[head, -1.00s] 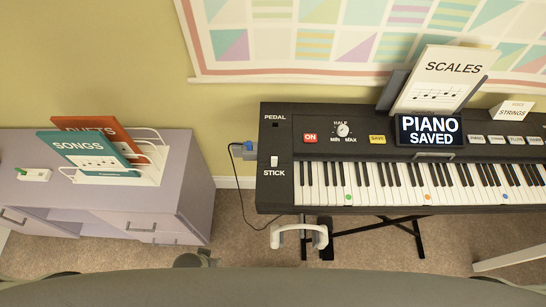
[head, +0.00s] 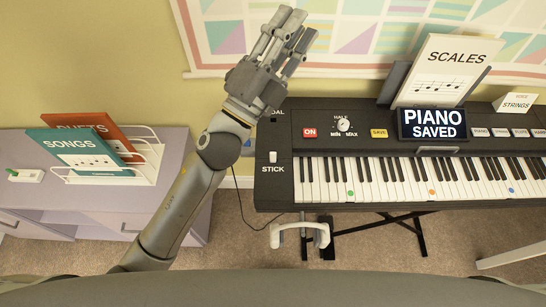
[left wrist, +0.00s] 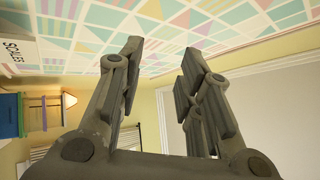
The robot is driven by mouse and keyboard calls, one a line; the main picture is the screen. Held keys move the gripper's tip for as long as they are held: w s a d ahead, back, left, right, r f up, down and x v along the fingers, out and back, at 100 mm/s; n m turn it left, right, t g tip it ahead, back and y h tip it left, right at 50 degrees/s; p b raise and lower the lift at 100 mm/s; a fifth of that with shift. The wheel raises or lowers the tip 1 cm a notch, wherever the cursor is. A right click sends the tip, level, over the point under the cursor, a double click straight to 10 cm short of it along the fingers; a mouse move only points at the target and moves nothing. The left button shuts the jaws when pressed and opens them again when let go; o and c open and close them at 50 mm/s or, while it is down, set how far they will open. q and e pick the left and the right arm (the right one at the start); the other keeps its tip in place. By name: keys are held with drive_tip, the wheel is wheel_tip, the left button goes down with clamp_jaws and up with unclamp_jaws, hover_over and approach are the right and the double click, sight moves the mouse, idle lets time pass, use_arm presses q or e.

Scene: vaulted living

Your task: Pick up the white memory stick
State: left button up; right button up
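A small white stick, which looks like the memory stick (head: 273,157), stands upright at the panel marked STICK on the left end of the black piano (head: 285,185). My left gripper (head: 290,30) is raised above and behind the piano's left end, fingers pointing up toward the wall, apart from the stick. In the left wrist view my left gripper (left wrist: 158,65) has its fingers apart with nothing between them. That view shows wall and ceiling, not the stick. My right gripper is in neither view now.
A lilac cabinet (head: 185,150) at left bears a rack with the SONGS book (head: 80,155) and DUETS book, and a small white and green item (head: 26,175). White headphones (head: 300,228) hang below the piano. The SCALES book (head: 440,75) stands on the piano.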

use_arm(q)
drive_tip(key=s+d+m+g+h, duration=0.8)
drive_tip(key=d+m+g, duration=0.5)
drive_tip(key=m+g, duration=0.5)
drive_tip(key=m+y, duration=1.3)
drive_tip(key=y, duration=1)
approach(273, 153)
drive_tip(key=shift+w+d+f+g, duration=0.2)
drive_tip(key=shift+w+d+g, duration=0.1)
drive_tip(key=shift+w, duration=0.15)
wheel_tip(273, 153, down, 4)
drive_tip(key=shift+f+p, duration=0.25)
drive_tip(key=shift+p, duration=0.3)
drive_tip(key=shift+s+f+p, duration=0.1)
drive_tip(key=shift+f+p, duration=0.3)
drive_tip(key=shift+f, duration=0.15)
drive_tip(key=f+p, duration=0.1)
drive_tip(key=f, duration=0.2)
drive_tip(key=shift+s+a+f, duration=0.1)
drive_tip(key=shift+a+f, duration=0.1)
drive_tip(key=shift+f, duration=0.5)
